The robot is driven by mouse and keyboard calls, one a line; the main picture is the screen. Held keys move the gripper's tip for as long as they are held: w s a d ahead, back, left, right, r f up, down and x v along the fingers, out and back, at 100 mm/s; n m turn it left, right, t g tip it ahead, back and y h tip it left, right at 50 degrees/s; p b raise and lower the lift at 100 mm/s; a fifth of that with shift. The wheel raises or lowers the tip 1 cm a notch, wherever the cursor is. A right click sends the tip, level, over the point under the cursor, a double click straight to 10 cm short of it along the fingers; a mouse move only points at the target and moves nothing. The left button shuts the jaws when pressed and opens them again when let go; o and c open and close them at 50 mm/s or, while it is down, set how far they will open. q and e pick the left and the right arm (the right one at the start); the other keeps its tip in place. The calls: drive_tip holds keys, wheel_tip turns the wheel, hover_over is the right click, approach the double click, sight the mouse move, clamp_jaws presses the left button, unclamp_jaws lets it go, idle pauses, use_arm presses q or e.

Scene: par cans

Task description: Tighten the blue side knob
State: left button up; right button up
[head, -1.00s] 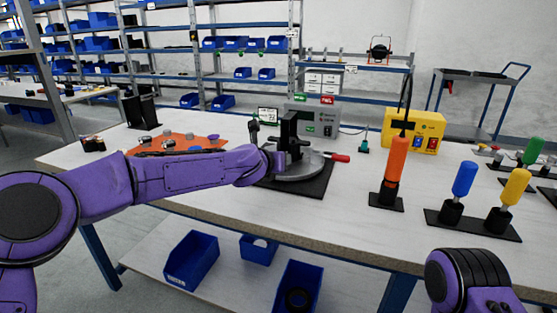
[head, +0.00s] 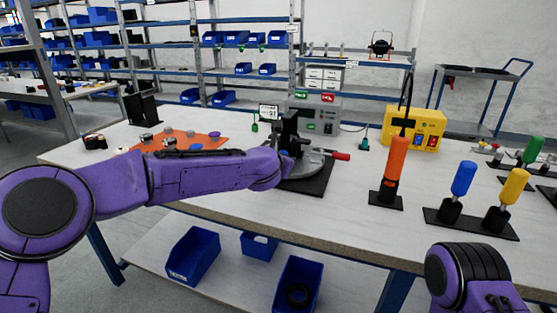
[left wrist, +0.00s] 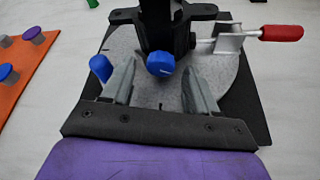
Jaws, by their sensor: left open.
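The fixture is a dark upright clamp (head: 290,130) on a round grey plate (head: 312,168) over a black base. In the left wrist view a blue knob (left wrist: 160,64) faces me on the front of the dark upright. A second blue knob (left wrist: 101,68) sits at the left, just outside my left finger. My left gripper (left wrist: 159,76) is open, its fingers on either side of the front blue knob and apart from it. In the head view my wrist hides the knobs and fingers. My right arm shows at the lower right; its gripper is out of view.
A red-handled lever (left wrist: 280,33) sticks out right of the fixture. An orange mat (head: 180,139) with small knobs lies left. An orange-handled tool (head: 395,160) and blue and yellow tools (head: 463,180) stand right. A yellow box (head: 413,130) is behind.

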use_arm(q)
drive_tip(key=v, duration=1)
drive_tip(key=shift+b, duration=0.3)
drive_tip(key=shift+s, duration=0.1)
drive_tip(key=f+p, duration=0.1)
drive_tip(key=f+n+t+h+p, duration=0.1)
drive_tip(key=f+n+p, duration=0.1)
drive_tip(key=f, duration=0.1)
drive_tip(key=shift+w+a+f+t, duration=0.15)
drive_tip(key=shift+w+a+t, duration=0.15)
drive_tip(key=shift+w+a, duration=0.1)
drive_tip(key=shift+s+a+f+n+t+h+p, duration=0.2)
drive_tip(key=shift+a+n+t+h+p, duration=0.1)
drive_tip(key=shift+n+t+h, duration=0.25)
drive_tip(key=shift+s+a+n+t+h, duration=0.1)
drive_tip(key=shift+s+n+t+h, duration=0.25)
drive_tip(key=shift+n+t, duration=0.1)
drive_tip(key=p+x, duration=0.1)
drive_tip(key=x, duration=0.9)
drive_tip(key=shift+w+r, duration=0.1)
drive_tip(key=shift+w, duration=0.15)
